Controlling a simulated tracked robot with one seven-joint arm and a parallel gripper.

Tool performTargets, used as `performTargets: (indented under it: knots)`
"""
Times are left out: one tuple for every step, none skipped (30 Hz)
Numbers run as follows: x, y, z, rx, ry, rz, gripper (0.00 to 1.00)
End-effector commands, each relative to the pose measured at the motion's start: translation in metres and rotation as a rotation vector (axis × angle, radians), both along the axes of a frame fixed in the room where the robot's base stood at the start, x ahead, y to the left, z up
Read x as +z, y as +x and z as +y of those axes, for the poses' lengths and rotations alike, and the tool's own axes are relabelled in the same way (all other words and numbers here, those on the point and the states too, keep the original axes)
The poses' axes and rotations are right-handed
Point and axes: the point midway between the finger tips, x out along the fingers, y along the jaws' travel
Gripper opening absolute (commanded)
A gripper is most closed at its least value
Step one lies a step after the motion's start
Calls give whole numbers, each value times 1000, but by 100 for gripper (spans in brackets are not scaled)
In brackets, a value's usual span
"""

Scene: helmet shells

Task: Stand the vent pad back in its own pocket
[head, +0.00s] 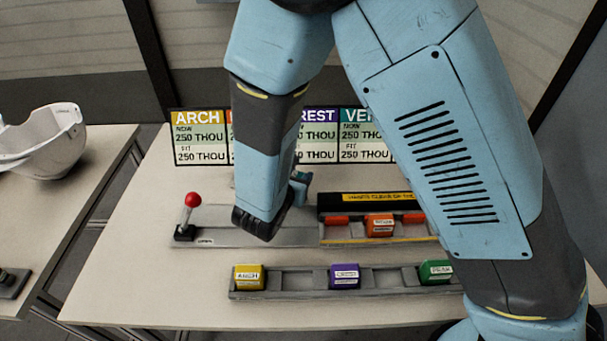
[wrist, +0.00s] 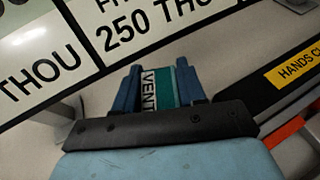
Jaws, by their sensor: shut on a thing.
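The teal vent pad (wrist: 167,90), with a white VENT label, is between the two blue fingers of my gripper (wrist: 160,84) in the wrist view. My gripper is shut on it. In the head view my gripper (head: 299,184) is above the back of the grey fixture, left of its black bar, and my arm hides most of it. The grey pocket rack (head: 300,293) lies along the table's front. It holds the yellow ARCH pad (head: 248,277), the purple CREST pad (head: 345,277) and a green pad (head: 436,271). Bare pockets show between them. Which pocket is the vent's cannot be read.
The grey fixture (head: 215,239) has a red-knobbed lever (head: 192,202) and a black bar (head: 335,203) with a yellow warning strip. An orange pad (head: 380,225) sits below the bar. A sign board (head: 200,150) stands behind. A white helmet shell (head: 48,145) is on the left table.

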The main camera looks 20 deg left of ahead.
Motion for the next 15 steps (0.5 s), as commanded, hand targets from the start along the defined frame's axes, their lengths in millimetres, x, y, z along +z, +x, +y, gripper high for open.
performTargets:
  knots:
    - [-1, 2, 0, -1, 0, 0, 10]
    - [-2, 4, 0, -1, -1, 0, 10]
    - [-4, 7, -1, -1, -2, 0, 10]
    - [-6, 10, -1, -1, -2, 0, 10]
    - [-8, 13, -2, -2, -2, 1, 10]
    - [-10, 19, -2, -1, -2, 1, 10]
    - [-12, 23, -3, -3, -1, 1, 10]
    - [-15, 27, -4, -5, -2, 1, 10]
    - [-20, 31, -4, -2, -3, 1, 10]
    - [-23, 34, -4, -2, -3, 1, 10]
    - [-25, 36, -4, -2, -2, 0, 10]
    - [-27, 38, -4, -2, -2, 0, 10]
    - [-28, 40, -4, -2, -1, 0, 10]
    - [-28, 40, -4, -2, -1, 0, 10]
    - [-28, 40, -4, -2, 0, 0, 10]
